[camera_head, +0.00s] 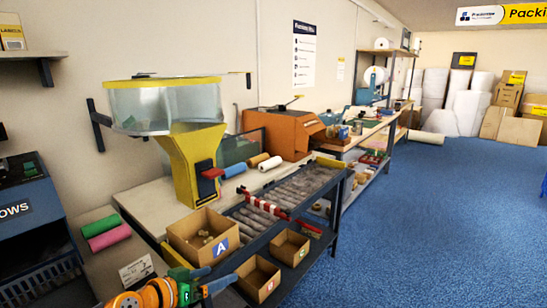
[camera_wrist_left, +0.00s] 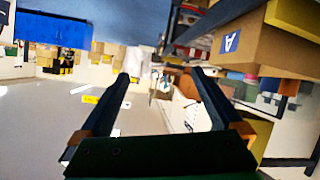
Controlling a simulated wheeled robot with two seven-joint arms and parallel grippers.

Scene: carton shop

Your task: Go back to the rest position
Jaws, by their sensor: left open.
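My left gripper (camera_head: 222,285) comes in at the bottom of the head view, low in front of the open carton marked A (camera_head: 222,248). In the left wrist view its two dark fingers (camera_wrist_left: 160,78) stand well apart with nothing between them. The carton marked A also shows at the upper right of the wrist view (camera_wrist_left: 255,57). Part of my orange and green left arm is at the bottom edge of the head view. My right gripper is not in the head view.
Two smaller cartons (camera_head: 258,279) stand beside carton A, which holds several small pieces. A yellow hopper machine (camera_head: 192,165) stands behind. Pink and green rolls (camera_head: 109,238) lie on the left bench beside a small white card (camera_head: 136,270). Blue floor (camera_head: 430,230) on the right is clear.

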